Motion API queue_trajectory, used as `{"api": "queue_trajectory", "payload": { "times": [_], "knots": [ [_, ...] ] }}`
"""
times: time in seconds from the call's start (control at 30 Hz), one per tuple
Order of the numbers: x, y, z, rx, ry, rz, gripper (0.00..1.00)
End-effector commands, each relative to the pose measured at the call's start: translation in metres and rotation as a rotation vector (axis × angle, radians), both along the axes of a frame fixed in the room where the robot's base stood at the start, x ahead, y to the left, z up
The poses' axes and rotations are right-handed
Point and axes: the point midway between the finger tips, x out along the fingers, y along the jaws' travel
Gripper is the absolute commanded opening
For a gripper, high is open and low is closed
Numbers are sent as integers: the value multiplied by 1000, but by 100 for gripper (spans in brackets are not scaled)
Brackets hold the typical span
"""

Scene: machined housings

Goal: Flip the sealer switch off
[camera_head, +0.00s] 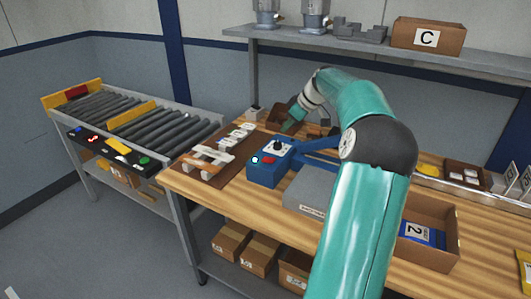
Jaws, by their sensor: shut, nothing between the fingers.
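The sealer (263,173) is a blue box on the wooden workbench, with a long blue arm (318,145) reaching back to the right. On its front top are a red switch (268,160), a small lit pale-cyan lamp (254,160) and a dark knob (277,147). The switch is too small to tell which way it is tipped. My gripper (288,128) points down just behind the sealer, apart from the switch. It is shut and empty. My teal arm hides part of the bench to the right of the sealer.
A grey flat plate (303,190) lies right of the sealer. A brown mat (220,172) with small parts lies left. An open cardboard box (444,252) stands right. A shelf (390,52) with carton C (428,36) hangs behind. A roller conveyor (150,127) stands left.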

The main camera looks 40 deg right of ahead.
Motion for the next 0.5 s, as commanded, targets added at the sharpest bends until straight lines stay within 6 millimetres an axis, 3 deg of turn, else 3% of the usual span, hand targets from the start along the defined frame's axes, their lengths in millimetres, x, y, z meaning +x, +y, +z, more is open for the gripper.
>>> {"api": "queue_trajectory", "payload": {
  "times": [0.5],
  "knots": [
    [0, -3, -8, 4, -2, -4, 0]
  ]
}}
